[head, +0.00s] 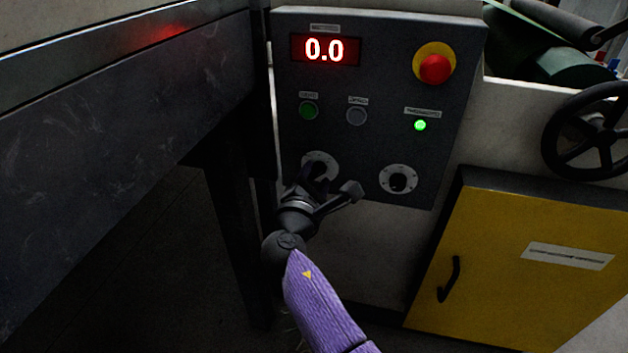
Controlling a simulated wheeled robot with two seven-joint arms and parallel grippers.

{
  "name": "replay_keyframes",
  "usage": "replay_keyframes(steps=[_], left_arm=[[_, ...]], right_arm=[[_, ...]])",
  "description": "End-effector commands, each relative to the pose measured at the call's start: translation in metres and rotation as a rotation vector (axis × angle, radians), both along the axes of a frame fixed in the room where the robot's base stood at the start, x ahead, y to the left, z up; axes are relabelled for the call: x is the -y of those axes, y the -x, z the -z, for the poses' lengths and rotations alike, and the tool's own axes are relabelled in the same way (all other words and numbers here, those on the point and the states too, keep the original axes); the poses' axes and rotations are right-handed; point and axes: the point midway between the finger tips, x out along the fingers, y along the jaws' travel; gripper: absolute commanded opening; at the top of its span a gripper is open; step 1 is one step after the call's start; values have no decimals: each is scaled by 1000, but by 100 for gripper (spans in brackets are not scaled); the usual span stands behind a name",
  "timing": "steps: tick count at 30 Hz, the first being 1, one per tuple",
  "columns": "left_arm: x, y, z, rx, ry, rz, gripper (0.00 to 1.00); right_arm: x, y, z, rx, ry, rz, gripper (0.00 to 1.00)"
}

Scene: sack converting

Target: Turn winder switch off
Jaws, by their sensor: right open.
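The dark control panel (372,92) stands upright in the upper middle of the head view. It has two round switches with pale dials low on its face. The left switch (321,160) is partly covered by my right gripper. The right switch (398,181) is in clear view, with a black knob. I cannot read which one is the winder switch. My right gripper (334,183) is open, with its fingers spread in front of the left switch; I cannot tell whether it touches. Its purple arm comes up from below. My left gripper is out of view.
The panel has a red display (325,50) reading 0.0, a red emergency button (435,68), a green button (309,110), a grey button (356,115) and a lit green lamp (420,125). A yellow cabinet (520,265), a black handwheel (590,130) and a dark machine beam (120,110) flank it.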

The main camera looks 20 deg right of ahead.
Motion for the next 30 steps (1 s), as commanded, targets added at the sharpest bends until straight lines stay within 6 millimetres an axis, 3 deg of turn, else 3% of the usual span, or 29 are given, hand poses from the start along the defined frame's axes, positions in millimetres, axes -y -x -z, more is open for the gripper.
replay_keyframes(steps=[1,8,21,30], left_arm=[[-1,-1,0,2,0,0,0],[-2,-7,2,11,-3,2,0],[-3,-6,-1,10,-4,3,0],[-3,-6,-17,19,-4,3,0]], right_arm=[[0,0,0,0,0,0,50],[0,0,0,0,0,0,1],[0,0,-1,-11,18,-1,0],[0,0,-5,-106,161,2,0]])
